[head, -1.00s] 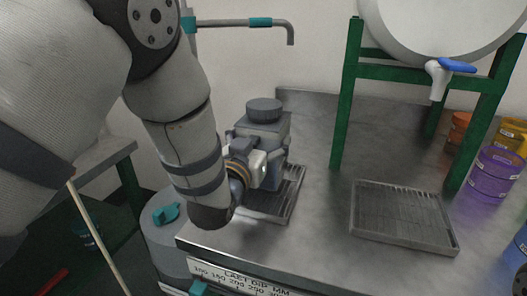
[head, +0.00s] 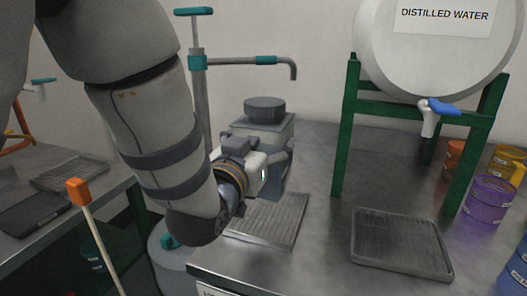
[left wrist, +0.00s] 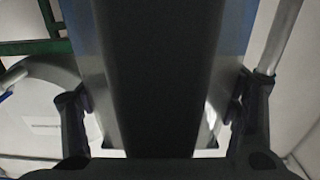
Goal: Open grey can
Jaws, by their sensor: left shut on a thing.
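The grey can (head: 276,127) has a box-like body and a round dark grey lid (head: 265,108). In the head view it is upright above the back part of a metal grate, below the pump spout; its base is partly hidden. My left gripper (head: 268,170) is at its front side, shut on it. In the left wrist view a dark, wide band and blue-grey surfaces of the can (left wrist: 88,35) fill the middle. The fingers of the left gripper (left wrist: 160,105) stand on both sides. The lid is on top. My right gripper is not in view.
A pump pipe (head: 245,60) with teal fittings stands behind the can. The grate (head: 268,222) lies in front. A green stand (head: 343,135) holds a white barrel (head: 425,50) with a blue tap. A tray (head: 400,243) and coloured buckets (head: 486,197) are at right.

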